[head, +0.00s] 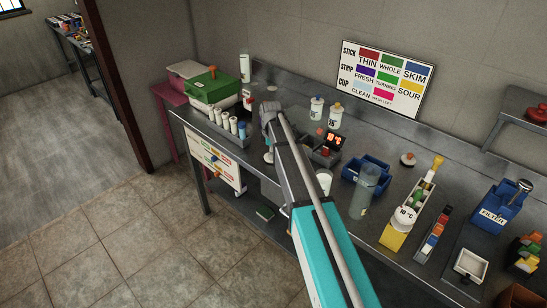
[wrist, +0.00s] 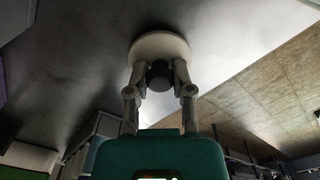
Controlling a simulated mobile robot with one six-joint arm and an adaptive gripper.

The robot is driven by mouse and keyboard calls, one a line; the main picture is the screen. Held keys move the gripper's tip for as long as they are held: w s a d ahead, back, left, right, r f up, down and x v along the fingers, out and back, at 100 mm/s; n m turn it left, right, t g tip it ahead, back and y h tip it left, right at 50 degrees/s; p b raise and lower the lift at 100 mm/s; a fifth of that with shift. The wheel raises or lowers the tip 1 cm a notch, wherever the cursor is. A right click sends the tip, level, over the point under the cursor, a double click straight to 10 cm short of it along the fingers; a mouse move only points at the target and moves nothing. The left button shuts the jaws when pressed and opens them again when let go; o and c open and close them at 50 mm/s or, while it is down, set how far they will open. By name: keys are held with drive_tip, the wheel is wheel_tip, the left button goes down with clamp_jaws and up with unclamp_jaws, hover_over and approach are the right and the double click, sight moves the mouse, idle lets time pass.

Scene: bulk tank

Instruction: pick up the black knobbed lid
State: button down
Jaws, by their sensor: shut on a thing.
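The lid, a pale round disc (wrist: 160,42) with a dark knob, shows at the top centre of the wrist view. My gripper (wrist: 160,75) is shut on the dark knob, with one finger on each side. The disc is just beyond the fingertips, close to the grey bench top; whether it touches the bench I cannot tell. In the head view my arm reaches over the bench, and the gripper end is small and partly hidden beside the arm, so the lid is hard to make out there.
Near my arm stand a rack of tubes (head: 230,123), a green-lidded box (head: 210,88), a small black device (head: 332,141), a blue bin (head: 366,170) and a clear cylinder (head: 364,192). Another pale lid with a reddish knob (head: 408,159) lies to the right. The bench's front edge is close.

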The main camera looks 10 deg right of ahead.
drive_tip(key=shift+r, duration=0.15)
drive_tip(key=shift+r+p, duration=0.95)
drive_tip(key=shift+p, duration=0.2)
drive_tip(key=s+r+p, duration=1)
drive_tip(key=s, duration=0.4)
drive_tip(key=shift+a+r+p, duration=0.2)
drive_tip(key=shift+r+p, duration=0.2)
drive_tip(key=shift+a, duration=0.15)
